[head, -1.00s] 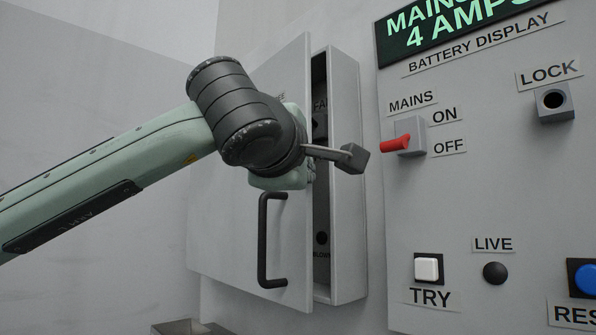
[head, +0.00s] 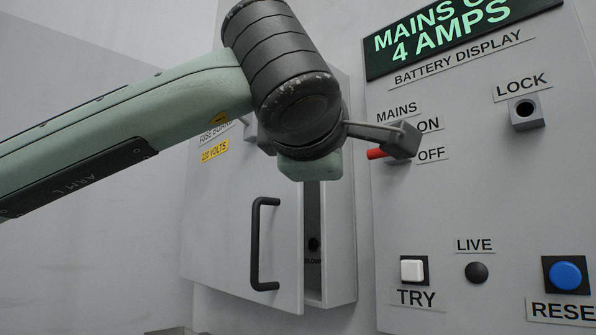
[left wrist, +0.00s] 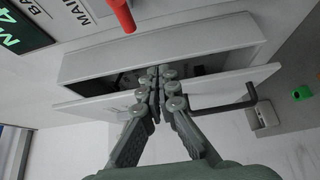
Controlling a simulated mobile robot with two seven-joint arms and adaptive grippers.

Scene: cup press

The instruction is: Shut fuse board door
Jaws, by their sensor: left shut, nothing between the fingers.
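The pale grey fuse board door (head: 215,250) stands partly open in the head view, with a dark gap between its free edge and the fuse board box (head: 341,240). Its black handle (head: 256,245) is on the outer face near that edge. My left wrist covers the door's upper right part and hides the gripper there. In the left wrist view my left gripper (left wrist: 160,78) is shut and empty, its fingertips overlapping the edge of the door (left wrist: 85,106) in front of the box (left wrist: 160,50). I cannot tell whether they touch. My right gripper is not in view.
The control panel (head: 470,195) stands to the right. A TRY button (head: 412,270) and a blue button (head: 565,275) sit lower. A green object (left wrist: 302,92) is at the right in the wrist view.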

